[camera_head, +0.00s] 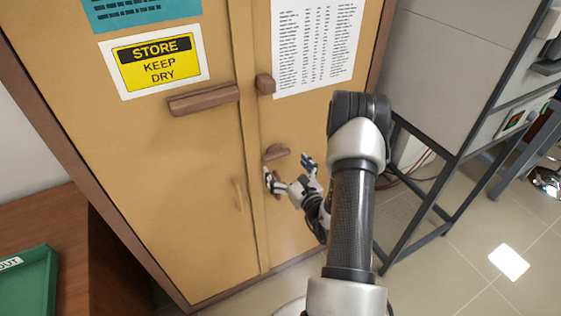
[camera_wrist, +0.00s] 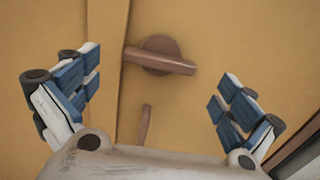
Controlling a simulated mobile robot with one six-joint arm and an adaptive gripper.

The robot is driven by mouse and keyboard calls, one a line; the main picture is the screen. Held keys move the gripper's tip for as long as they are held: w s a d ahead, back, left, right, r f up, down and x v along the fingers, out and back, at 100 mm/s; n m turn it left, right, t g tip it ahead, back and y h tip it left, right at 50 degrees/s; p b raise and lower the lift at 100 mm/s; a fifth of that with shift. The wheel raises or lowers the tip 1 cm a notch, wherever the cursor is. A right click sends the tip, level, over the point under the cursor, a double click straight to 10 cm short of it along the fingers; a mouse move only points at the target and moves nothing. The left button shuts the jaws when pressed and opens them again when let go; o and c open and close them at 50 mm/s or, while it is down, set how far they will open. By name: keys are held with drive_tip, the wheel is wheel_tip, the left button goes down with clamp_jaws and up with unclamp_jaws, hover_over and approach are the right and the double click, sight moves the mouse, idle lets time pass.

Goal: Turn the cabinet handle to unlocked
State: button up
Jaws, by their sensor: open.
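The tan cabinet (camera_head: 180,160) has two closed doors that fill the left and middle of the head view. The brown cabinet handle (camera_head: 277,152) is on the right door near the seam. My gripper (camera_head: 288,170) is open and empty, just below the handle in the head view. In the wrist view my gripper (camera_wrist: 157,82) has its fingers spread to either side of the handle, apart from it.
A long brown bar (camera_head: 204,99) and a small brown block (camera_head: 265,84) sit higher on the doors. A thin vertical pull (camera_wrist: 145,125) is below the handle. A grey metal-framed stand (camera_head: 455,70) is at right. A green tray (camera_head: 30,290) rests on a brown table at lower left.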

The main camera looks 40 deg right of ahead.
sight(278, 157)
drive_tip(key=shift+x, duration=1.7)
drive_tip(key=shift+c, duration=0.6)
drive_tip(key=c, duration=0.9)
